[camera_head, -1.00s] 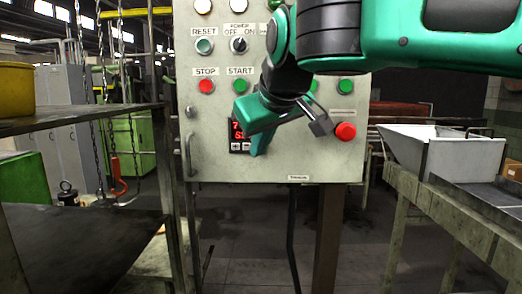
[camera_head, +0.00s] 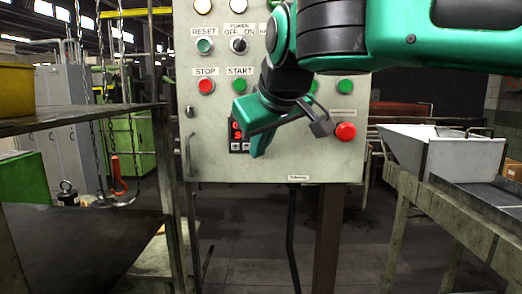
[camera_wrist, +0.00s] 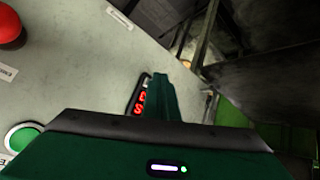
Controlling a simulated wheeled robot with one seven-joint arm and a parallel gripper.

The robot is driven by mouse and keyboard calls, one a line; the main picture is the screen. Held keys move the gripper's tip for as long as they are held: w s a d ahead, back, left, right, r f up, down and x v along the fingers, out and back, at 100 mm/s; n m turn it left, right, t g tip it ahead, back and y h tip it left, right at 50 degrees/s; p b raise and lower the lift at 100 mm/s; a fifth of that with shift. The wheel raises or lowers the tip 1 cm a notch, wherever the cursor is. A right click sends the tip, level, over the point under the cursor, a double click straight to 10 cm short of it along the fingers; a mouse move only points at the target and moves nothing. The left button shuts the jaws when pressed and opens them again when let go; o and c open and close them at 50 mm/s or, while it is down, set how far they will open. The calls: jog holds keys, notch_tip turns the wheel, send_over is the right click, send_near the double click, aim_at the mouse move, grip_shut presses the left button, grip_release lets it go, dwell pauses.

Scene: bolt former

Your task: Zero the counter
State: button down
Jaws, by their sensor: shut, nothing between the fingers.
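The counter (camera_head: 236,133) is a small dark unit low on the grey control panel, with red lit characters and small pale buttons along its bottom edge. Its top line reads like a 0 and the line below starts like an S; the rest is hidden behind my gripper. My gripper (camera_head: 257,152) is shut and empty, its green fingers covering the right side of the counter. In the wrist view the shut fingers (camera_wrist: 170,85) lie beside the red display (camera_wrist: 140,103). I cannot tell whether the fingertips touch a button.
The panel (camera_head: 215,165) also carries a red STOP button (camera_head: 206,86), a green START button (camera_head: 239,86), a RESET button (camera_head: 204,46), a power knob (camera_head: 239,45) and a large red button (camera_head: 345,131). A shelf (camera_head: 80,118) stands left, a metal hopper (camera_head: 450,155) right.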

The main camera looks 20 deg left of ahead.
jog(key=shift+s, duration=0.15)
jog(key=shift+s+d, duration=0.25)
jog(key=shift+s, duration=0.7)
jog(key=shift+s+d, duration=0.2)
jog(key=shift+s, duration=0.75)
jog(key=shift+s+d, duration=0.25)
jog(key=shift+s, duration=0.7)
